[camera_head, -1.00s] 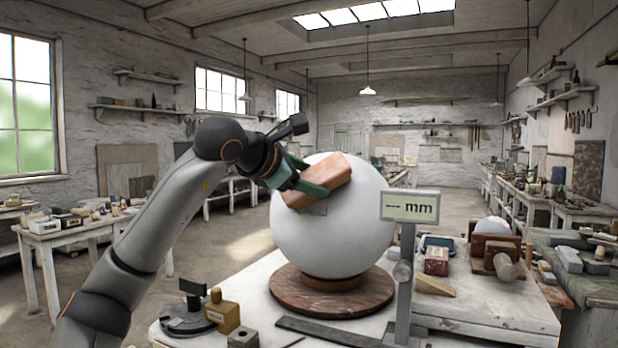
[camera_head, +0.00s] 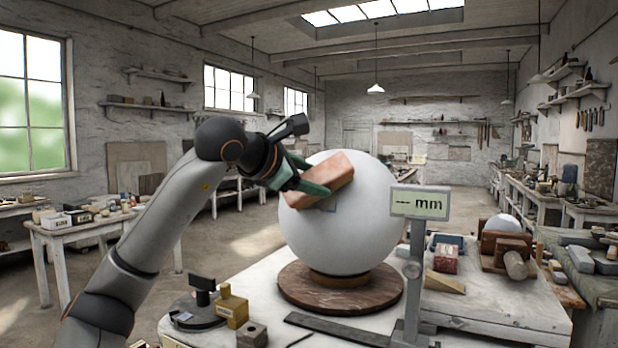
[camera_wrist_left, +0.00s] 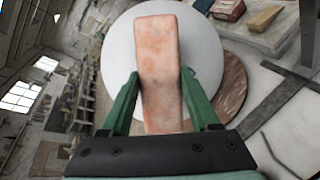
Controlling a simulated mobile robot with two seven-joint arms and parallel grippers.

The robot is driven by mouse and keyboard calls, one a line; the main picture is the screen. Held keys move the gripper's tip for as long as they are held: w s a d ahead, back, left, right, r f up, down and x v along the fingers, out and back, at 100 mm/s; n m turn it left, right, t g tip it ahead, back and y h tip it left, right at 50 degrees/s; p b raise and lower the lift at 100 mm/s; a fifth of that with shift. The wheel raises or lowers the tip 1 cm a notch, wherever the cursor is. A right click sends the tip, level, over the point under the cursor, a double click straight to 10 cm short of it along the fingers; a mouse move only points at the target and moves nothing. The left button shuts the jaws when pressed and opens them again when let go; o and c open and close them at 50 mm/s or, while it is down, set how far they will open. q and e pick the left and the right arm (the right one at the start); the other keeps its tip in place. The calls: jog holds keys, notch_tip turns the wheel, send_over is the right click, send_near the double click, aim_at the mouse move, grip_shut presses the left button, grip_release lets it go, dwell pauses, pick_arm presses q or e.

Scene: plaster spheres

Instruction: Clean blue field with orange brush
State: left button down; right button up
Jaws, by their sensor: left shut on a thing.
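A large white plaster sphere (camera_head: 350,235) sits on a round brown marble base (camera_head: 340,290) on the worktable. A small, faint blue-edged field (camera_head: 330,208) shows on its front, just under the block; a bluish bit (camera_wrist_left: 192,72) also shows beside the right finger in the left wrist view. My left gripper (camera_head: 312,184) is shut on an orange-brown block-shaped brush (camera_head: 326,178), held tilted in front of the sphere's upper left. The brush (camera_wrist_left: 158,70) lies between the green fingers in the wrist view. Contact with the sphere cannot be told. My right gripper is out of view.
A gauge marked "mm" (camera_head: 420,203) stands on a post just right of the sphere. A dark metal bar (camera_head: 350,331) lies in front of the base. A yellow block (camera_head: 233,306) stands at front left. A red block (camera_head: 445,257) and wooden wedge (camera_head: 444,283) lie at right.

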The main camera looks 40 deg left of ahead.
aim_at(329, 168)
pick_arm(q)
jog(key=shift+w+d+r+p, duration=1.05)
jog(key=shift+w+d+p, duration=0.15)
jog(key=shift+p, duration=0.15)
jog(key=shift+a+f, duration=0.1)
jog(key=shift+s+a+f+b, duration=0.25)
jog(key=shift+f+b, duration=0.05)
jog(key=shift+b, duration=0.1)
jog(key=shift+s+a+f+b, duration=0.85)
jog(key=shift+s+a+b, duration=0.2)
jog(key=shift+s, duration=0.1)
jog(key=shift+r, duration=0.1)
